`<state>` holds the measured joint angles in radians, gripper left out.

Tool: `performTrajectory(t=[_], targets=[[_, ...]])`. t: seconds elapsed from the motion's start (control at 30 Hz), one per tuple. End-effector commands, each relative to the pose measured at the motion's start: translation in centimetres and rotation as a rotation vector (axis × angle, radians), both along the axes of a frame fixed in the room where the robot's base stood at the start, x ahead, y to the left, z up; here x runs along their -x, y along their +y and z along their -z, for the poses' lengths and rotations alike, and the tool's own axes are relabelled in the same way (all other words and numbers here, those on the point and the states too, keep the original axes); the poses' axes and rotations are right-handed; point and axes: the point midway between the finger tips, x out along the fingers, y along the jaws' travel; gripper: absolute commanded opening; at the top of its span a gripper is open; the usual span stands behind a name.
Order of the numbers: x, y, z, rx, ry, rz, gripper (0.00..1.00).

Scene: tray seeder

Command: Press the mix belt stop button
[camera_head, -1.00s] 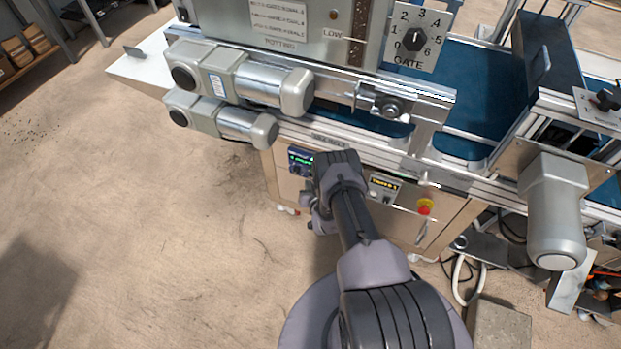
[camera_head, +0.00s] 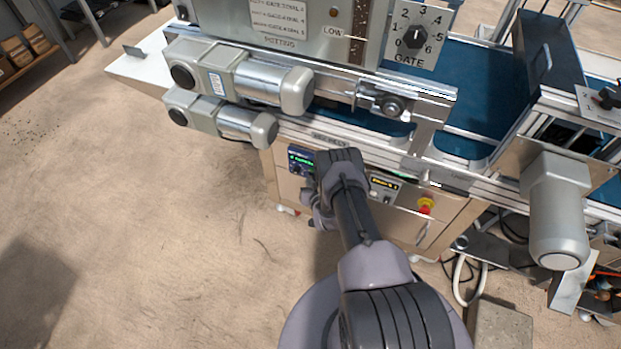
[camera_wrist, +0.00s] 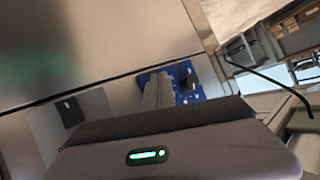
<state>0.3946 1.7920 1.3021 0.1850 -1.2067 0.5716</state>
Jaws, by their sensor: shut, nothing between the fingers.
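The machine's front cabinet carries a small dark blue control panel (camera_head: 301,160) with a green lit display, just left of my wrist in the head view. A second small panel (camera_head: 384,187) with a yellow display sits to the right of my wrist. My wrist hides the cabinet between them. In the wrist view my gripper (camera_wrist: 158,84) is shut and empty, its fingers pointing at a blue panel (camera_wrist: 187,80) with white marks. The fingers cover part of that panel, and I cannot tell whether they touch it. The stop button itself cannot be made out.
A red emergency knob on a yellow base (camera_head: 425,205) is at the cabinet's right. Two grey motors (camera_head: 240,80) and a belt frame overhang the cabinet. A large grey motor (camera_head: 556,210) juts out at right. The floor at left is clear.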

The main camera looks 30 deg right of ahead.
Motion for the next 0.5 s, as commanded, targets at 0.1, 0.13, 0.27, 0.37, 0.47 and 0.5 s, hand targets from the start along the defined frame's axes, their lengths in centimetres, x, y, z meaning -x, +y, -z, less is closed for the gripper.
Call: performTrajectory(t=[0.1, 0.13, 0.27, 0.37, 0.47, 0.5], targets=[[0.05, 0.06, -0.05, 0.000, 0.000, 0.000, 0.00], [0.11, 0.15, -0.07, 0.000, 0.000, 0.000, 0.00], [0.54, 0.67, -0.20, 0.000, 0.000, 0.000, 0.00], [0.63, 0.78, -0.09, 0.001, -0.001, 0.001, 0.00], [0.63, 0.78, -0.05, 0.000, -0.001, 0.000, 0.00], [0.66, 0.81, -0.05, 0.000, -0.001, 0.000, 0.00]])
